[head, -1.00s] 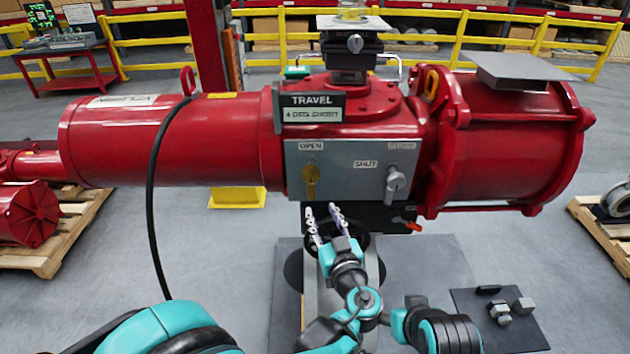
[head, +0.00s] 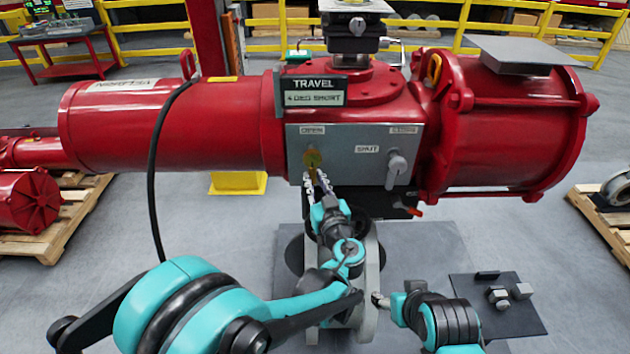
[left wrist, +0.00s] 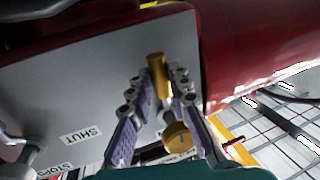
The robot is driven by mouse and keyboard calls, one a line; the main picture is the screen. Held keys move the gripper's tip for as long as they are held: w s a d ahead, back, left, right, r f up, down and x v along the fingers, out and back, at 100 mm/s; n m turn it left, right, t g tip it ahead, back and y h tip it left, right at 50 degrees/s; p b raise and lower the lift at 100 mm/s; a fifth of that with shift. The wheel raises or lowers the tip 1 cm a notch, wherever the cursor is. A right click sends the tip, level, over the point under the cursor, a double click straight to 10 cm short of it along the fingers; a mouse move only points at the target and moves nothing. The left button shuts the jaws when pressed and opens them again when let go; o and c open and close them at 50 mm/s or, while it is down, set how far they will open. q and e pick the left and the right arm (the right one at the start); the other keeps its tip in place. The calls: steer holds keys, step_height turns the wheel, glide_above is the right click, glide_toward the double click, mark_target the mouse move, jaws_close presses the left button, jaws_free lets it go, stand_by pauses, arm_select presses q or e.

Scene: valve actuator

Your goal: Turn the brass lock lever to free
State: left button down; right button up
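The brass lock lever (head: 312,158) is on the left of the grey panel (head: 345,176), below a label that reads OPEN. My left gripper (head: 318,184) is just below and in front of it and hides part of its handle. In the left wrist view, the lever's brass handle (left wrist: 157,72) lies between the two spread fingers of my left gripper (left wrist: 156,98), with gaps visible beside it.
A grey lever (head: 396,166) is on the panel's right, beside the SHUT label (head: 367,149). The red actuator body (head: 180,128) surrounds the panel. A black cable (head: 152,190) hangs at left. A dark mat (head: 525,317) with several metal blocks lies at lower right.

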arm_select(q)
steer(key=shift+d, duration=0.15)
steer(key=d+n, duration=0.1)
steer(key=n, duration=0.1)
steer(key=d+r+n+g+p, duration=0.1)
steer(key=d+n, duration=0.1)
steer(key=n, duration=0.1)
steer(key=shift+d+r+h, duration=0.15)
steer(key=shift+r+h, duration=0.05)
steer(key=shift+h, duration=0.2)
steer(key=shift+d+r+n+g+h+p, duration=0.35)
steer(key=shift+d+r+n, duration=0.3)
steer(key=shift+n, duration=0.4)
steer(key=shift+d+r+n+g+h+p, duration=0.15)
steer(key=shift+d+r+n+h+p, duration=0.3)
steer(key=shift+n, duration=0.6)
steer(key=shift+d, duration=0.15)
steer(key=c, duration=1.4)
jaws_free()
steer(key=shift+r, duration=0.1)
